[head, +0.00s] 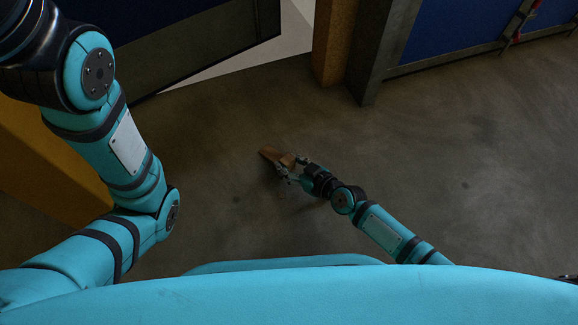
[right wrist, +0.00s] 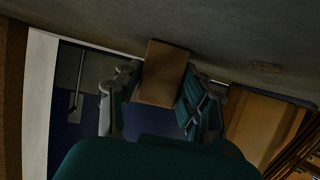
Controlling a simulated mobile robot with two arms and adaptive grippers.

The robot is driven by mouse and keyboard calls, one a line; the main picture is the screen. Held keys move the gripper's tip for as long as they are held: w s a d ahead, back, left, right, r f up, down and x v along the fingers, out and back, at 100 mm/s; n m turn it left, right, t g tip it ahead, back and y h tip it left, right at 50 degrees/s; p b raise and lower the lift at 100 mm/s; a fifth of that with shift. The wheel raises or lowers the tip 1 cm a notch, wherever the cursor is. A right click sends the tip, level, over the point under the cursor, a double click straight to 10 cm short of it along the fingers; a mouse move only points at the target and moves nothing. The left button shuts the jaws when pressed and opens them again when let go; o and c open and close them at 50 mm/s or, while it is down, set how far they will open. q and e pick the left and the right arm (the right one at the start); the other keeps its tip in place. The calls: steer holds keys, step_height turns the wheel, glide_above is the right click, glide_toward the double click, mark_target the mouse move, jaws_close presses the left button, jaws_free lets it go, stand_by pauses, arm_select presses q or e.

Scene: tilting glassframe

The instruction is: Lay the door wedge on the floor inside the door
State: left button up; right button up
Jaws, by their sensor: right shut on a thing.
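The door wedge (head: 272,154) is a small brown wooden piece held at the tip of my right gripper (head: 287,171), low over the floor in the head view. In the right wrist view the wedge (right wrist: 163,72) sits between the two fingers of my right gripper (right wrist: 155,97), which is shut on it. I cannot tell whether the wedge touches the floor. The door (head: 190,50), dark blue with a grey lower band, stands open at the upper left of the head view. My left arm shows at the left, but its gripper is out of view.
A yellow-brown post (head: 333,45) and a grey frame edge (head: 368,60) stand right of the doorway. A blue panel (head: 450,30) is at the upper right. A yellow surface (head: 45,165) lies behind my left arm. The concrete floor (head: 470,140) is clear around my right gripper.

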steer(key=shift+r, duration=0.1)
steer(key=shift+f, duration=0.2)
steer(key=o, duration=1.2)
steer(key=shift+c, duration=0.2)
steer(key=shift+r, duration=0.1)
steer(key=shift+r+p, duration=0.15)
steer(key=shift+p, duration=0.15)
steer(key=p+v, duration=0.4)
steer(key=v, duration=0.7)
steer(key=shift+s+d+p, duration=0.1)
steer(key=shift+d+p, duration=0.05)
steer(key=shift+p, duration=0.15)
steer(key=shift+s+d+r, duration=0.1)
steer(key=shift+s+d, duration=0.1)
steer(key=shift+s, duration=0.05)
